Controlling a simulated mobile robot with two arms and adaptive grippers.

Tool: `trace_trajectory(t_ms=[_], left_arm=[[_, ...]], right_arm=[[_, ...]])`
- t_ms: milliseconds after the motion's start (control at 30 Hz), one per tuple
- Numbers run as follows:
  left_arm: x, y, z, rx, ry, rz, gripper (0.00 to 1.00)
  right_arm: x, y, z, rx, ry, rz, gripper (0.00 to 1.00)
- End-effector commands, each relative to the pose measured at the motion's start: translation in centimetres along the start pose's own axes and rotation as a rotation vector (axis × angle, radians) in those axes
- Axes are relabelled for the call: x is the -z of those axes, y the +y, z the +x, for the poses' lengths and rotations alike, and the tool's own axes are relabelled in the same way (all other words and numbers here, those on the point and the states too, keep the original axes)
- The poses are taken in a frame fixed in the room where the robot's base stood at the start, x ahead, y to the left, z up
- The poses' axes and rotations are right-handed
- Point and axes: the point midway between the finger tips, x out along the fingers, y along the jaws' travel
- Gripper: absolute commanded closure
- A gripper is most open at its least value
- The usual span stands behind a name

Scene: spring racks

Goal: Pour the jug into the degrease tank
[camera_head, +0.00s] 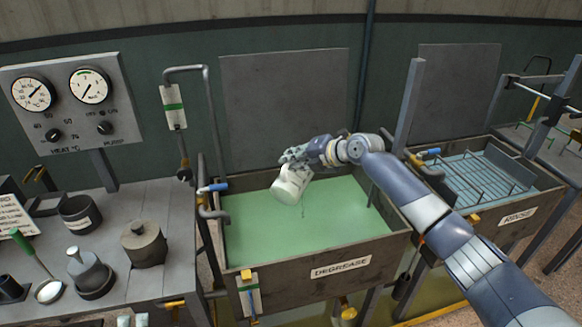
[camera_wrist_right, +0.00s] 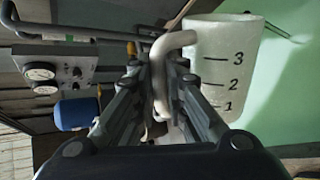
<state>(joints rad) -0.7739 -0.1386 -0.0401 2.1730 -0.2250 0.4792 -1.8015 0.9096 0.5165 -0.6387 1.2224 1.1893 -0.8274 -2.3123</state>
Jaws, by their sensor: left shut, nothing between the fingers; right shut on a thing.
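The jug (camera_head: 290,184) is whitish and hangs tilted over the green liquid of the degrease tank (camera_head: 340,268), a grey box labelled DEGREASE. My right gripper (camera_head: 298,160) is shut on the jug's handle. In the right wrist view, the curved handle (camera_wrist_right: 158,75) lies between the fingers of my right gripper (camera_wrist_right: 157,100). The jug body (camera_wrist_right: 222,60) there shows the marks 1, 2 and 3. I cannot see inside the jug or tell whether liquid is leaving it. My left gripper is not in view.
A blue-handled valve (camera_head: 213,188) and pipe stand at the tank's left edge. A bench (camera_head: 165,205) with pots and a gauge panel (camera_head: 70,105) is further left. The rinse tank (camera_head: 515,220) with a rack is to the right. An upright panel (camera_head: 285,105) stands behind the degrease tank.

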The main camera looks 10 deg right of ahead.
Motion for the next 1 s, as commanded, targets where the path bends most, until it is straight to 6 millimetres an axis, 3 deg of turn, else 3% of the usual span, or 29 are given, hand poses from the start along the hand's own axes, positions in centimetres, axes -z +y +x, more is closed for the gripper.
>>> trace_trajectory(t_ms=[1000], left_arm=[[1.7,4.9,-1.6,0.000,0.000,0.000,1.00]], right_arm=[[-4.1,0.1,0.1,-0.001,0.165,0.271,1.00]])
